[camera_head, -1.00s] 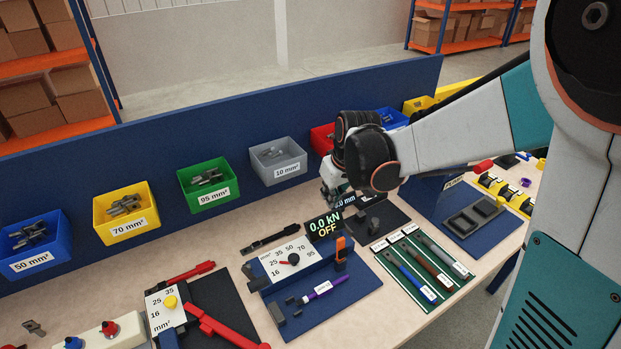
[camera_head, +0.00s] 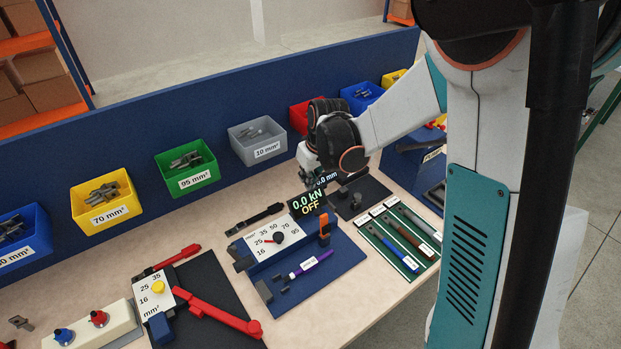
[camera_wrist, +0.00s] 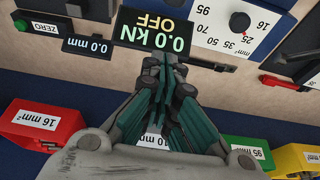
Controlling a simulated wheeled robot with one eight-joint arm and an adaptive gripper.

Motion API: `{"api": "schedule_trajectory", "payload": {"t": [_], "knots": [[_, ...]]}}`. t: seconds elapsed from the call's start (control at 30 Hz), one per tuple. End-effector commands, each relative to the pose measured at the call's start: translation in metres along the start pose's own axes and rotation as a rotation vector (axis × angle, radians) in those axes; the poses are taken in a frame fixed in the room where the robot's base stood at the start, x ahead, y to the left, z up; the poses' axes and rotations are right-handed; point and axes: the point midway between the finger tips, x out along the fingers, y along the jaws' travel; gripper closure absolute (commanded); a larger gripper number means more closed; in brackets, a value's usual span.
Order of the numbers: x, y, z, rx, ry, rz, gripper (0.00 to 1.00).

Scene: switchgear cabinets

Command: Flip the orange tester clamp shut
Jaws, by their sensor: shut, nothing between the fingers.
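The orange tester clamp (camera_head: 324,228) stands upright at the right end of the blue tester (camera_head: 330,262), beside the display (camera_head: 308,202) reading 0.0 kN OFF. Its exact lever angle is too small to tell. My gripper (camera_head: 316,181) is behind and above the display, apart from the clamp, and partly hidden by my wrist. In the wrist view my gripper's fingers (camera_wrist: 166,72) are together and empty, just in front of the display (camera_wrist: 152,30). The clamp is not visible in the wrist view.
Bins, including a grey one (camera_head: 257,135), line the back. A red-handled tool (camera_head: 215,310) lies front left.

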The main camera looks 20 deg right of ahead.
Motion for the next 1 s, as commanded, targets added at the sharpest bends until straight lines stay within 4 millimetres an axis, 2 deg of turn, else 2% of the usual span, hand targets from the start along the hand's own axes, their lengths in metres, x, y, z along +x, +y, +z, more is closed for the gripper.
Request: {"api": "schedule_trajectory", "payload": {"t": [0.1,0.4,0.5,0.7,1.0], "knots": [[0.023,0.0,0.0,0.0,0.0,0.0,1.0],[0.068,0.0,0.0,0.0,0.0,0.0,1.0],[0.06,0.0,0.015,0.001,0.0,0.0,1.0],[0.053,0.0,0.033,0.0,0.0,0.0,1.0],[0.052,0.0,0.038,0.0,0.0,0.0,1.0]]}}
